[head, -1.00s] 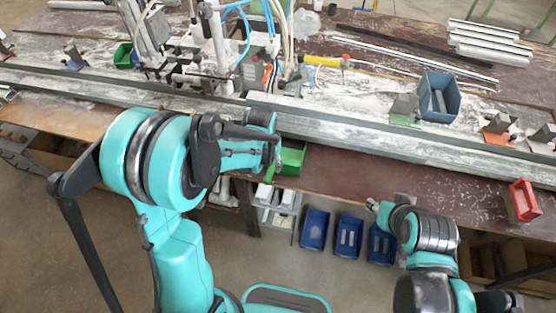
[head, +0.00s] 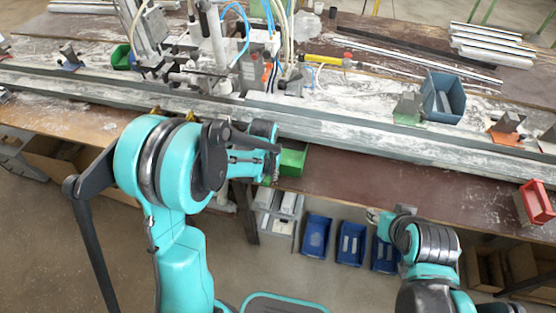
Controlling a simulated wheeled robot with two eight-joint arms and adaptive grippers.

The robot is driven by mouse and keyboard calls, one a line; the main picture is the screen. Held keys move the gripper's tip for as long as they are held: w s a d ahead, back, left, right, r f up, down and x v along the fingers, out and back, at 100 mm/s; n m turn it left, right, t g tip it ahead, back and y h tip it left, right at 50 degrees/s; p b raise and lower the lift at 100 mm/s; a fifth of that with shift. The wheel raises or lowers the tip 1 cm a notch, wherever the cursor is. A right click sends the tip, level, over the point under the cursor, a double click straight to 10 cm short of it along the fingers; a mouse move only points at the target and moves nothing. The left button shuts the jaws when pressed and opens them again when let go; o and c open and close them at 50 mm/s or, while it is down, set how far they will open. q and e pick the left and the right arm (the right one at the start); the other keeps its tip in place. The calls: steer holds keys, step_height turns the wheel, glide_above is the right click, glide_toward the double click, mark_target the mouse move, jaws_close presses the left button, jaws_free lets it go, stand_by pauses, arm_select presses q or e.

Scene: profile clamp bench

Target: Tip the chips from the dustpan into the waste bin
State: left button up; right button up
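A green open-topped thing (head: 293,158) sits at the bench's front edge, partly hidden behind my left gripper; I cannot tell whether it is the dustpan. My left gripper (head: 272,160) is at its left side, seen from behind its own wrist. Its fingers are mostly hidden, so neither their opening nor any hold shows. My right gripper (head: 374,217) is low in front of the bench, small and partly hidden by its wrist; its opening is unclear. No chips can be made out. I cannot tell which container is the waste bin.
A blue-grey open bin (head: 441,97) stands on the bench behind the long metal profile (head: 350,131). A red container (head: 536,203) is at the right front edge. Several blue bins (head: 316,236) sit below the bench. The brown front strip (head: 420,182) is largely clear.

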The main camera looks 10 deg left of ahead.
arm_select(q)
jaws_close()
step_height(320, 180, up, 12)
steer(key=p, duration=0.8)
